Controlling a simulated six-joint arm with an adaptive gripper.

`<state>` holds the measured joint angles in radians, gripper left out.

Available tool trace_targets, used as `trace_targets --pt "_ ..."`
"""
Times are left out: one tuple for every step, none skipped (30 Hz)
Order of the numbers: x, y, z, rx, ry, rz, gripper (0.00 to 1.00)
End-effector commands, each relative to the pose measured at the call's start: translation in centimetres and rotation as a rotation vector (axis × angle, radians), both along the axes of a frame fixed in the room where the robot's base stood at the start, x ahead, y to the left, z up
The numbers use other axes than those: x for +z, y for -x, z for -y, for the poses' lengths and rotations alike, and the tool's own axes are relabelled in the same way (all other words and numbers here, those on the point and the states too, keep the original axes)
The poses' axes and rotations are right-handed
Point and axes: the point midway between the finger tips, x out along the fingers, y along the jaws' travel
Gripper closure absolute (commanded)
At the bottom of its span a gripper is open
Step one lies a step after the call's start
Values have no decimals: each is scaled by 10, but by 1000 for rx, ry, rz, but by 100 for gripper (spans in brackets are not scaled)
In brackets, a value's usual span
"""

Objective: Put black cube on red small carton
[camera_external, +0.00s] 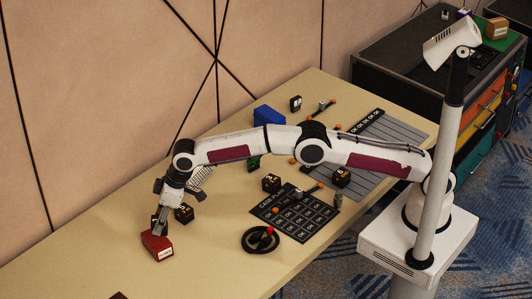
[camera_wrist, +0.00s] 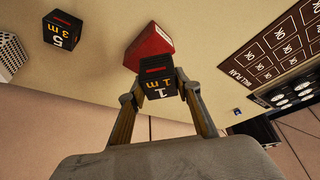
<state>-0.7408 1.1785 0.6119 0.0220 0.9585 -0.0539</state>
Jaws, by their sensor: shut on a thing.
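My gripper (camera_external: 160,226) points down at the left end of the table. In the wrist view my gripper (camera_wrist: 160,93) has its two fingers closed on a black cube (camera_wrist: 157,85) marked "1 m". The red small carton (camera_external: 157,247) lies on the table right below my fingertips. In the wrist view the red carton (camera_wrist: 149,42) shows just behind the held cube, which covers part of it. I cannot tell whether the cube touches the carton. In the external view the held cube is mostly hidden by the fingers.
Another black cube (camera_external: 184,212), marked "5 3m" in the wrist view (camera_wrist: 62,29), stands near the carton. More black cubes (camera_external: 271,182), a black grid mat (camera_external: 296,213), a black ring (camera_external: 261,240) and a blue box (camera_external: 269,115) lie further right. The table's front left is mostly clear.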

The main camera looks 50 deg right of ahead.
Motion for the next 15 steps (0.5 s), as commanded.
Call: trace_targets --pt "-2 0 0 0 1 -1 90" --pt "-4 0 0 0 1 -1 90" --pt "-6 0 0 0 1 -1 90" --pt "-9 0 0 0 1 -1 90" --pt "-11 0 0 0 1 -1 90" --pt "-15 0 0 0 2 -2 90" --pt "-18 0 0 0 2 -2 90" --pt "-21 0 0 0 3 -3 90" --pt "-25 0 0 0 3 -3 90" --pt "-28 0 0 0 2 -2 90" --pt "-31 0 0 0 2 -2 90" --pt "-35 0 0 0 2 -2 90" --pt "-38 0 0 0 2 -2 90" --pt "-41 0 0 0 2 -2 90" --pt "-44 0 0 0 2 -2 90"
